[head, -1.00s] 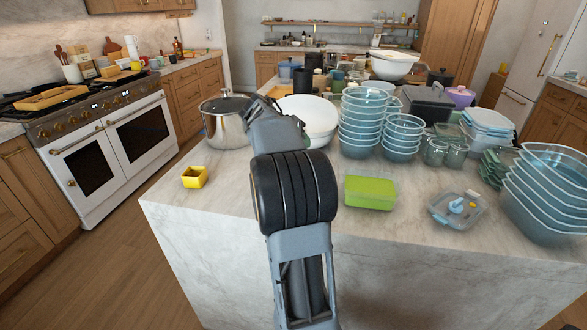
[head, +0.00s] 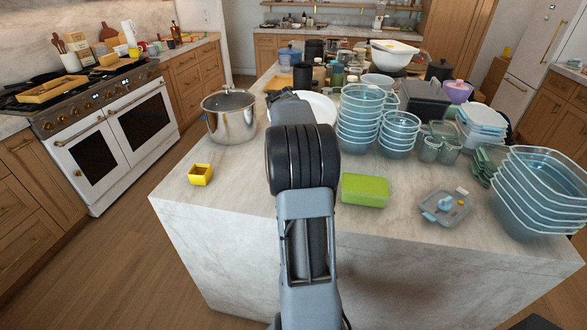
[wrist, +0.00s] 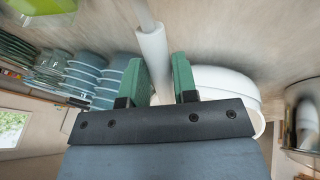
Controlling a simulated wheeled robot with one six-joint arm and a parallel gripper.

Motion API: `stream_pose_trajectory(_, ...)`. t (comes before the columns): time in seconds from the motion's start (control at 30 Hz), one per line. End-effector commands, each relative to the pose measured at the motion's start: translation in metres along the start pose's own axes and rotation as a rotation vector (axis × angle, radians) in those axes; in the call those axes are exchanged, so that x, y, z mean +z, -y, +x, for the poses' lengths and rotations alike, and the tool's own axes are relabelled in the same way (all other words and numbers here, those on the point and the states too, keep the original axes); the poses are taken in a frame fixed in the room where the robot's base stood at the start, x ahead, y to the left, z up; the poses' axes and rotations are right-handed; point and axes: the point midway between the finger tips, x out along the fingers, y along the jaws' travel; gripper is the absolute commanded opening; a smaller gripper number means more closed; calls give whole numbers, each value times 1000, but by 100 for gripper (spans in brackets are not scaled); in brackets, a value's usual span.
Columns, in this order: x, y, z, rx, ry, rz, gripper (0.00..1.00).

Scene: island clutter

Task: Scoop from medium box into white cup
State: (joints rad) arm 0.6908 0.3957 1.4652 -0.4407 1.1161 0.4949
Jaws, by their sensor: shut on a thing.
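My gripper (wrist: 160,82) has green fingers closed on a slim white handle (wrist: 152,45) in the wrist view. The handle's far end runs out of the top edge, so the rest of the tool is hidden. In the head view my arm hides the gripper. A clear box with bright green inside (head: 364,190) sits at the island's front edge, right of my arm; I cannot tell whether it is the medium box. A large round white vessel (head: 319,108) stands behind my arm. White rims show beside my gripper in the wrist view (wrist: 228,82). I cannot make out a certain white cup.
A steel pot (head: 230,117) and a small yellow box (head: 200,175) are on the left of the island. Stacked glass bowls (head: 362,118), a grey-blue lid (head: 445,207) and nested containers (head: 545,190) crowd the right. The front left worktop (head: 235,180) is clear.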

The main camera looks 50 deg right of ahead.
Motion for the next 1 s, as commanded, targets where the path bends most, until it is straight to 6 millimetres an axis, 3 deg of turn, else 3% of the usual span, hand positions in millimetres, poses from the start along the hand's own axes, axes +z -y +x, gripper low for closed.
stream_pose_trajectory(0.57, -2, -2, 2, -65, 68, 3, 0)
stream_pose_trajectory(1.0, 3, 3, 23, -260, 259, 3, 0)
